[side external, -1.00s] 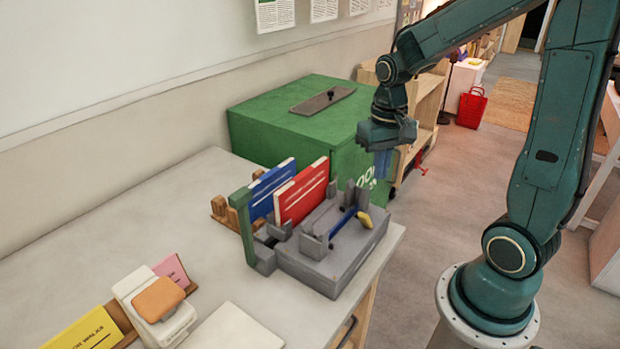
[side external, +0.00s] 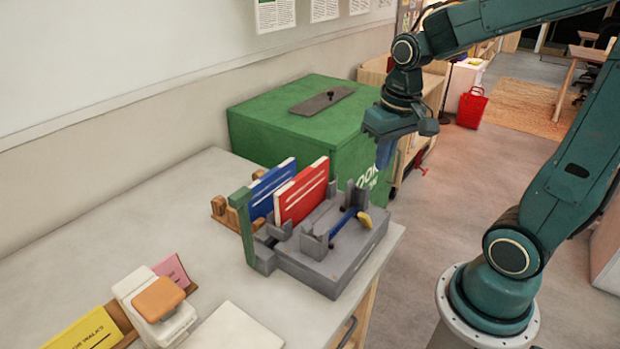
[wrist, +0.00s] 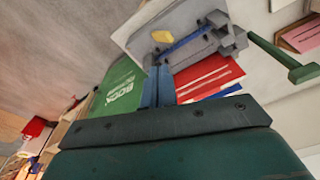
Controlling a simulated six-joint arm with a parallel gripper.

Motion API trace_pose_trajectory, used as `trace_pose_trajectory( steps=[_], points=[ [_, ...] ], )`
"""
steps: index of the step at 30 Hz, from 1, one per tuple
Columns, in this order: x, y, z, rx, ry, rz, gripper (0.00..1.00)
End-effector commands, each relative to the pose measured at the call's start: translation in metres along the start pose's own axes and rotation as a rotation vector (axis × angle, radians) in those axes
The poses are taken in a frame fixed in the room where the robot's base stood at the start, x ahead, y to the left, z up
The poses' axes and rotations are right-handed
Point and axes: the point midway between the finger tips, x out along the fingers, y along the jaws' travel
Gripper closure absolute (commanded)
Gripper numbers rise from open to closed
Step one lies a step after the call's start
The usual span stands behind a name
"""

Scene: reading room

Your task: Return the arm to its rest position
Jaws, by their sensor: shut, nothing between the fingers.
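My gripper (side external: 385,153) hangs in the air to the right of the grey fixture, in front of the green box, its blue fingers pointing down. The fingers are together with nothing between them. In the wrist view my gripper (wrist: 157,88) shows the same closed blue fingers. My teal arm reaches over from its base at the right.
A red book (side external: 301,193) and a blue book (side external: 268,187) stand beside the grey fixture (side external: 322,268) on the table (side external: 95,245). A blue bar with a yellow end (side external: 363,219) lies on the fixture. The green box (side external: 270,120) stands behind. Open floor (side external: 430,220) lies right of the table.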

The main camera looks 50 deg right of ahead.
Motion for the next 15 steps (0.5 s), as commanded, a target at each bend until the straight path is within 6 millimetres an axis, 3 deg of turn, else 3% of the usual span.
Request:
trace_pose_trajectory(
  steps=[6,15],
  points=[
    [-0.03,-0.017,0.024,-0.113,0.109,-0.026,1.0],
    [-0.06,-0.032,0.06,-0.258,0.246,-0.067,1.0]
  ],
)
